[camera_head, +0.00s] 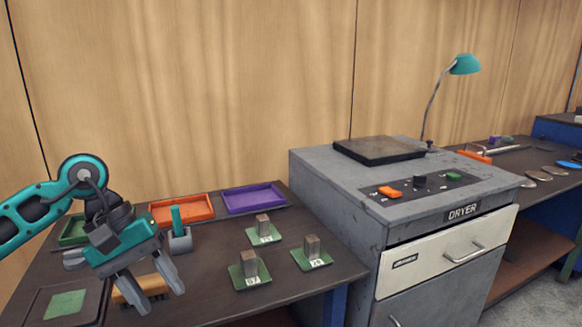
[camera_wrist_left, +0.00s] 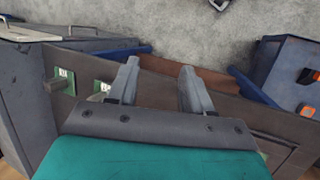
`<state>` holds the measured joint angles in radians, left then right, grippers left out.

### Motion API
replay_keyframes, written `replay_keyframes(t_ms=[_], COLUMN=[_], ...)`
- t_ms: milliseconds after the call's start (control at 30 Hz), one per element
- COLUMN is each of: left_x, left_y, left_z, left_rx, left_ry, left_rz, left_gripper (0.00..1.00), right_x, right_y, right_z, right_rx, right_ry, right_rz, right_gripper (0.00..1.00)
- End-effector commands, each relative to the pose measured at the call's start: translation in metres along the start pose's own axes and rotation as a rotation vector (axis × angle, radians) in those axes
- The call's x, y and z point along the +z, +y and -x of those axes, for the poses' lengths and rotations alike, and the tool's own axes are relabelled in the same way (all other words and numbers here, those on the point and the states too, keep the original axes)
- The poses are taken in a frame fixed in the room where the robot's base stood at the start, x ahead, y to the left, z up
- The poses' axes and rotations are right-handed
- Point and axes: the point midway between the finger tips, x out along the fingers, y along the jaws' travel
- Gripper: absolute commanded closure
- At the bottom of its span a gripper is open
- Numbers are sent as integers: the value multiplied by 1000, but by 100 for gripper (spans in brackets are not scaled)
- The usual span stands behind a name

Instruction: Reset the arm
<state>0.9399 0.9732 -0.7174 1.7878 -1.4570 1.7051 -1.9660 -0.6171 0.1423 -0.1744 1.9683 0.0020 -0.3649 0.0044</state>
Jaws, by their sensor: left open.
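My left arm comes in from the left in the head view, teal and black. Its left gripper (camera_head: 161,299) hangs over the left part of the dark table with its two grey fingers apart and nothing between them. In the left wrist view the same gripper (camera_wrist_left: 160,68) shows its fingers spread, with table edge and floor beyond. A brush with a wooden block (camera_head: 144,288) lies partly hidden behind the fingers. My right gripper is in neither view.
The table (camera_head: 215,290) holds green, orange (camera_head: 182,208) and purple (camera_head: 253,198) trays, a grey holder with a teal handle (camera_head: 178,232), and several metal blocks on green bases (camera_head: 250,270). A grey dryer (camera_head: 345,190) stands to the right.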

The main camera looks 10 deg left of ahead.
Motion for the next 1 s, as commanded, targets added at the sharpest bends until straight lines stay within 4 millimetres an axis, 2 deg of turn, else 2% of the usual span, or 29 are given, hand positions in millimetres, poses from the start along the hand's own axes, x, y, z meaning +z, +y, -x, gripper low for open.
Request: replay_keyframes(t_ms=[33, 100, 200, 300, 400, 500, 567, 667, 700, 733, 800, 867, 900, 1000], left_x=[14, 34, 65, 87, 95, 85, 73, 47, 37, 30, 17, 12, 14, 26], left_y=[18, 43, 82, 116, 138, 146, 144, 124, 112, 101, 69, 38, 16, -31], left_z=[-20, -42, -62, -69, -67, -64, -66, -80, -91, -100, -127, -155, -174, -218], left_rx=[85, 212, 398, 558, 674, 749, 773, 780, 771, -738, -559, -429, -356, -229], left_ry=[-84, -209, -442, -720, -1023, -1346, -1550, -1903, -2050, 2097, 1882, 1700, 1584, 1347], left_rz=[57, 171, 396, 684, 1009, 1363, 1584, 1958, 2108, -2151, -1910, -1693, -1551, -1250], left_gripper=[50, 50, 50, 50, 50, 50, 50, 50, 50, 50, 50, 50, 50, 50], right_x=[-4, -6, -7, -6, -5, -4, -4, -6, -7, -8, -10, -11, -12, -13], right_y=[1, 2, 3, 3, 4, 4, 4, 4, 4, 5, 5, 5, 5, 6], right_z=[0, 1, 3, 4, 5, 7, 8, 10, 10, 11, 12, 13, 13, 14], right_rx=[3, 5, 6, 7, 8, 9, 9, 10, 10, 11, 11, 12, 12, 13], right_ry=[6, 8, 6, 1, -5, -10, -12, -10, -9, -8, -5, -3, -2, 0], right_rz=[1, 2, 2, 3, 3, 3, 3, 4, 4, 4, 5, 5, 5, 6], right_gripper=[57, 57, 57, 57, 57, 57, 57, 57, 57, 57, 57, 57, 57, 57])
